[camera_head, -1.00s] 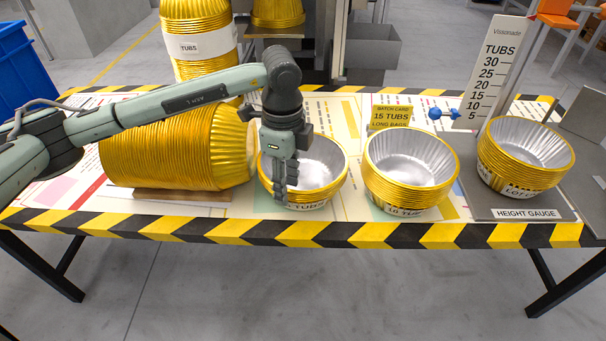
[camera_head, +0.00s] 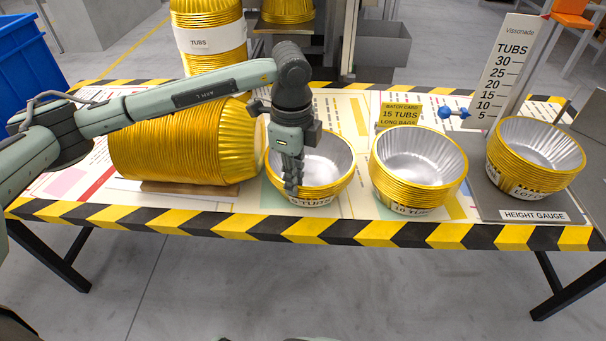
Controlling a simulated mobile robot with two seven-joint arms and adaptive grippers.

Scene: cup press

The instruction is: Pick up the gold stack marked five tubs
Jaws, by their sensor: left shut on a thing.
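The gold stack marked 5 TUBS (camera_head: 335,184) stands upright on the table, silver inside, with a white label on its front. My left gripper (camera_head: 292,182) points down at its front left rim and is shut on the stack's wall. The gripper hides part of the rim and inside. The label's left end is close to the fingers. I cannot tell whether the stack is clear of the table. My right gripper is not in view.
A stack marked 10 TUBS (camera_head: 418,188) stands close to the right. Another stack (camera_head: 530,165) sits on the height gauge (camera_head: 535,214). A long gold stack (camera_head: 185,145) lies on its side at left, beneath my left arm. A yellow batch card (camera_head: 400,115) reads 15 TUBS.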

